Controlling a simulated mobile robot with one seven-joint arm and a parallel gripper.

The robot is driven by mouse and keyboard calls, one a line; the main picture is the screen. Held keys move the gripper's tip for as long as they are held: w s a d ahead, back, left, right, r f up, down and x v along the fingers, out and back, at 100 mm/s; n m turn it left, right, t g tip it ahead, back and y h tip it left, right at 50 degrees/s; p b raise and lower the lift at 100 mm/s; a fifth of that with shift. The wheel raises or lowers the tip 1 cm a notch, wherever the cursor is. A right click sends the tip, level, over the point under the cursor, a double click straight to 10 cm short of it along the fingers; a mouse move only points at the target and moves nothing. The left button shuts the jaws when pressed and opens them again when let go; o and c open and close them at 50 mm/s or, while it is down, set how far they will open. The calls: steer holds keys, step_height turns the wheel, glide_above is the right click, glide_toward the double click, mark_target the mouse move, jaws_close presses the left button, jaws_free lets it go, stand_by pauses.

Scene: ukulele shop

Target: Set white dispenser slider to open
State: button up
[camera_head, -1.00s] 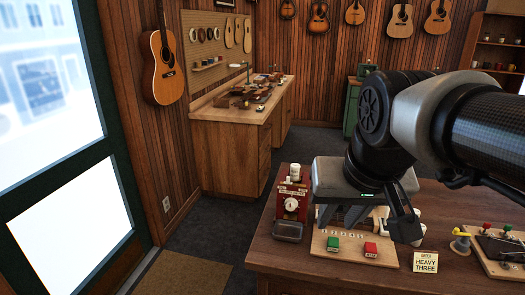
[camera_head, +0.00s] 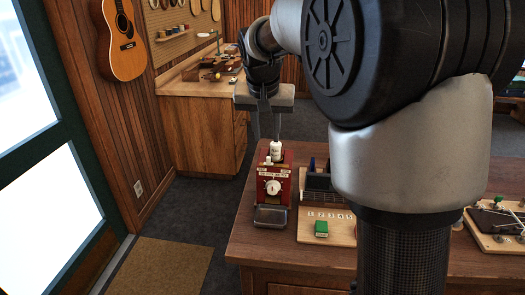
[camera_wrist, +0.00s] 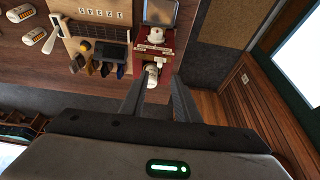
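A red dispenser (camera_head: 274,184) with a white round dial (camera_head: 273,187) on its front stands near the table's left edge. A white bottle-like part (camera_head: 276,148) rises from its top at the back, with a smaller white piece in front of it. I cannot tell which white part is the slider. In the wrist view the dispenser (camera_wrist: 157,38) is upside down, with the white part (camera_wrist: 152,72) just beyond my fingertips. My gripper (camera_head: 268,134) points down over the back of the dispenser. Its fingers are apart and empty in the wrist view (camera_wrist: 158,88). Contact with the white part is not visible.
A metal tray (camera_head: 270,216) sits before the dispenser. My arm hides much of the table's middle. A workbench (camera_head: 200,125) stands behind.

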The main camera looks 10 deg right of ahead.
mark_target(268, 159)
steer(key=x, duration=1.1)
steer(key=shift+w, duration=0.1)
jaws_close()
